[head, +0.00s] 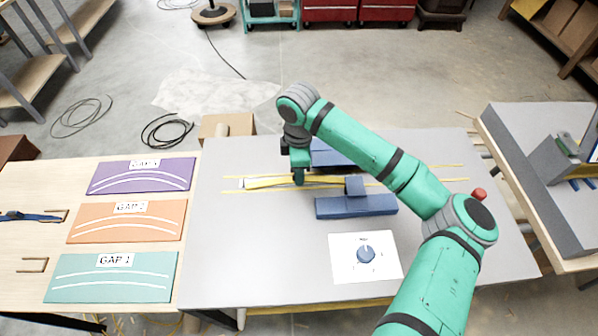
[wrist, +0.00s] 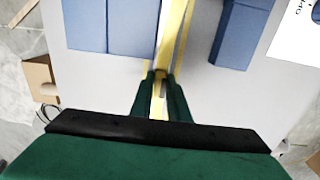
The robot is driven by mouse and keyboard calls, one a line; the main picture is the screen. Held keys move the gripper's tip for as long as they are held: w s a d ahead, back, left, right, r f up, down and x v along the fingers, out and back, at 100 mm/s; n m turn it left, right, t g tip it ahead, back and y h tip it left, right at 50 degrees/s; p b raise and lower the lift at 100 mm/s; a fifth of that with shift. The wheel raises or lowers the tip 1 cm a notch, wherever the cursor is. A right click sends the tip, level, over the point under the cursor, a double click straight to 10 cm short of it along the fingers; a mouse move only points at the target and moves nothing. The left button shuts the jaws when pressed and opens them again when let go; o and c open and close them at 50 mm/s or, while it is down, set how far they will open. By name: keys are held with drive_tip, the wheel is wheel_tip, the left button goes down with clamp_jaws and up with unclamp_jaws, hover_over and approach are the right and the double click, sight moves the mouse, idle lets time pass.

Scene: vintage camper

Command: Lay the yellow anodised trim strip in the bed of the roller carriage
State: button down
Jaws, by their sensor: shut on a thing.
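The yellow trim strip (head: 265,183) lies lengthwise over the grey tabletop in the head view, its left end near a small white piece. My gripper (head: 298,180) is shut on it near the middle of its visible length. In the wrist view the strip (wrist: 176,30) runs between the two green fingertips (wrist: 161,80) and on between blue blocks. My arm partly hides the far block. I cannot tell whether the strip touches the bed.
Thin yellow lines run along the grey table (head: 230,270). A white plate with a blue dial (head: 366,254) sits at the near side. Purple, orange and teal gap cards (head: 110,278) lie on the wooden table at left. A grey bench stands at right.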

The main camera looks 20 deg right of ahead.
drive_tip(key=c, duration=1.6)
unclamp_jaws()
wheel_tip(320, 180, up, 11)
drive_tip(key=shift+f, duration=0.1)
